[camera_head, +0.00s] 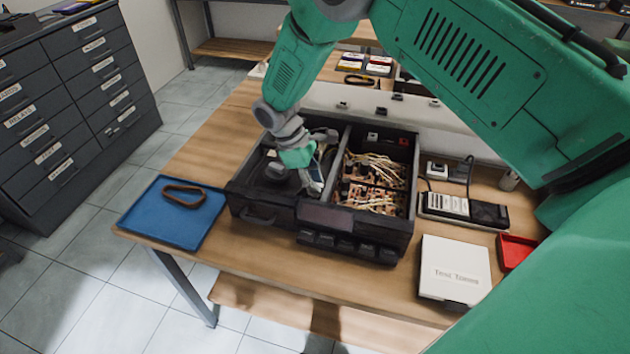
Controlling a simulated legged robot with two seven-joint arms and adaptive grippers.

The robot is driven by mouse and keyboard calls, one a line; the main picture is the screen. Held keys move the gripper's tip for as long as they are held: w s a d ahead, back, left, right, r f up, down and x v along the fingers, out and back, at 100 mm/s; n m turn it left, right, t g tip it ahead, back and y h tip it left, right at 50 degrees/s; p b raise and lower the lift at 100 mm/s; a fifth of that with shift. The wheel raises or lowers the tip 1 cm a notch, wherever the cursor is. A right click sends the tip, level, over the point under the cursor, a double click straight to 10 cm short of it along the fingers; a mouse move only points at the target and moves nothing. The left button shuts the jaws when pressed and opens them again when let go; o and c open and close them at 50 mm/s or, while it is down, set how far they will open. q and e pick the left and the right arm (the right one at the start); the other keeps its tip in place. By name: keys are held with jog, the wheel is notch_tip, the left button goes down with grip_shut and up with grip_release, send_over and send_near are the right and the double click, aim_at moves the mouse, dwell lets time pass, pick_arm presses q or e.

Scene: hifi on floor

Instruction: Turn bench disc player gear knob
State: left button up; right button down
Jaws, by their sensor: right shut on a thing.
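The bench disc player (282,216) is a dark open-topped case on the wooden bench. Its left bay is dark, and its right bay holds copper-coloured wiring and boards (372,185). My right arm, green, comes in from the upper right and bends down into the left bay. My right gripper (314,182) is inside that bay, low beside a round dark part (277,171). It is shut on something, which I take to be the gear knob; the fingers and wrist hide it. My left gripper is not in view.
A blue tray (160,222) with a brown belt loop (184,195) lies left of the player. A white "Test Tones" box (455,270), a red tray (515,250) and a meter-like device (463,210) are on the right. Grey drawer cabinets (70,100) stand at left.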

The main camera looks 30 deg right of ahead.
jog(key=shift+w+r, duration=0.1)
jog(key=shift+w, duration=0.2)
jog(key=c, duration=1.7)
grip_release()
jog(key=shift+o, duration=0.7)
jog(key=shift+a+f, duration=0.1)
jog(key=shift+f, duration=0.1)
jog(key=shift+r, duration=0.1)
jog(key=shift+r, duration=0.25)
jog(key=v, duration=1.1)
jog(key=shift+w, duration=0.25)
jog(key=shift+a, duration=0.15)
